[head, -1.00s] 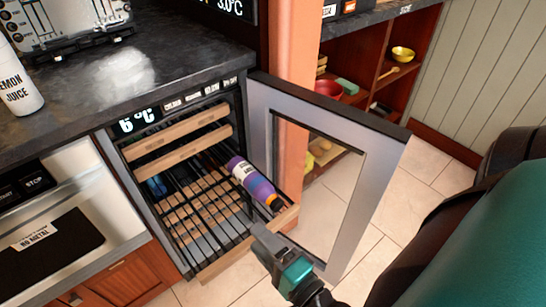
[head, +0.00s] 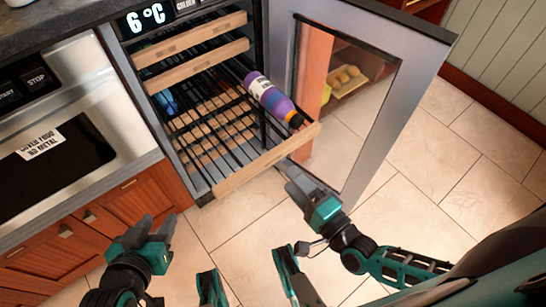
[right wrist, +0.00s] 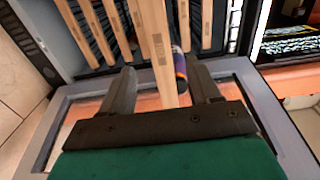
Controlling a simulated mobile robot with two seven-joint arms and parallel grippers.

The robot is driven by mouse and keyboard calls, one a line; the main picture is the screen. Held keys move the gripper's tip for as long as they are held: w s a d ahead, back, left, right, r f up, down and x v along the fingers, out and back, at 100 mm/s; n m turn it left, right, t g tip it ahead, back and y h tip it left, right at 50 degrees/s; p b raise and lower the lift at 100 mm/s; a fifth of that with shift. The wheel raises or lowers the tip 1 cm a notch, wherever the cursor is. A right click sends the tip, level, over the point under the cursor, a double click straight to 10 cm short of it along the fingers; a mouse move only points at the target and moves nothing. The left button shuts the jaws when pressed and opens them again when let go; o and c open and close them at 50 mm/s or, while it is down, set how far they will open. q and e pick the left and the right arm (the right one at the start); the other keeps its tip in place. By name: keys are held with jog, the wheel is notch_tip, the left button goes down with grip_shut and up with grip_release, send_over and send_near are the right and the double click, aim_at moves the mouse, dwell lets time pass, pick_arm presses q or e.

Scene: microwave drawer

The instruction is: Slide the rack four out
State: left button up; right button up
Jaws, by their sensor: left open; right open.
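The open cooler holds wooden-fronted racks. Two upper racks, with fronts (head: 190,40) and (head: 197,66), sit inside. A lower rack is slid out, its wooden front (head: 262,162) towards me; I cannot tell its number. A purple bottle (head: 270,97) lies on it at the right. My right gripper (head: 287,168) is open at the right part of that front. In the right wrist view, a wooden front (right wrist: 158,50) shows between its two fingers (right wrist: 163,88); contact is unclear. My left gripper (head: 157,228) is open and empty, low in front of the cabinets.
The glass door (head: 375,90) stands open to the right of the slid-out rack, close to my right arm. A microwave (head: 65,140) and wooden cabinets (head: 120,205) are at the left. The tiled floor (head: 235,205) in front is free.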

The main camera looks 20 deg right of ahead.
aim_at(274, 161)
jog(key=b+x, duration=0.1)
jog(key=x, duration=0.8)
jog(key=shift+c, duration=0.3)
